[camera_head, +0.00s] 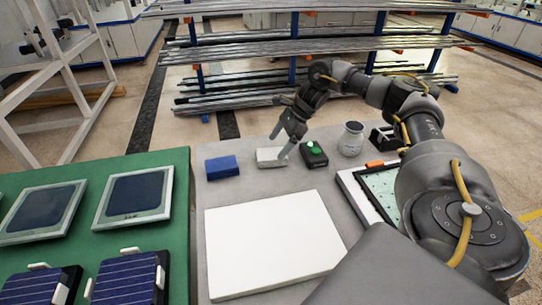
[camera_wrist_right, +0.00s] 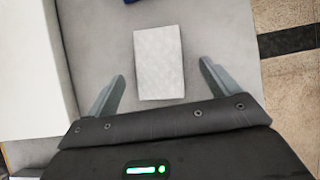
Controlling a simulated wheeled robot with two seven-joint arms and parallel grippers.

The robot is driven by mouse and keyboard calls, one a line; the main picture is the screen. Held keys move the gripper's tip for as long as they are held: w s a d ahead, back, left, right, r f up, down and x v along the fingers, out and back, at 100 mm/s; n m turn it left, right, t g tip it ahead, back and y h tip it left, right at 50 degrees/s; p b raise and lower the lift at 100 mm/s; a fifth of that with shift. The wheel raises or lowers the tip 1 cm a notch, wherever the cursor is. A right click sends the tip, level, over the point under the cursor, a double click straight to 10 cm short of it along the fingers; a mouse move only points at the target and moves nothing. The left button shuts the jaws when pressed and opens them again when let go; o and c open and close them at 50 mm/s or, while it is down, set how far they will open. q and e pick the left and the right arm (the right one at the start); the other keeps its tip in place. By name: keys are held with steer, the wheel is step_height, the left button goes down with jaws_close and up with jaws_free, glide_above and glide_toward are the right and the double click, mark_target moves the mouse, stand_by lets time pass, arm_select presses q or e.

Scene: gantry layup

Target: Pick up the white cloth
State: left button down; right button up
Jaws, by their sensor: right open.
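The white cloth (camera_head: 268,157) is a small folded rectangle lying flat on the grey table, between a blue block and a black device with a green button. In the right wrist view the cloth (camera_wrist_right: 158,62) shows as a pale textured rectangle. My right gripper (camera_head: 279,146) is open above the cloth and points down at it. In the right wrist view its two fingers (camera_wrist_right: 162,73) stand on either side of the cloth's near part, with gaps between, and hold nothing. My left gripper is not in view.
The blue block (camera_head: 222,167) lies left of the cloth, the black device (camera_head: 314,154) right. A large white panel (camera_head: 272,243) lies in front. A green mat (camera_head: 182,205) carries several solar panels. Behind is a rack of metal bars (camera_head: 300,47).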

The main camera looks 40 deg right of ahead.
mark_target(272, 153)
steer(key=shift+p+x, duration=0.5)
steer(key=shift+x, duration=2.15)
steer(key=c, duration=1.1)
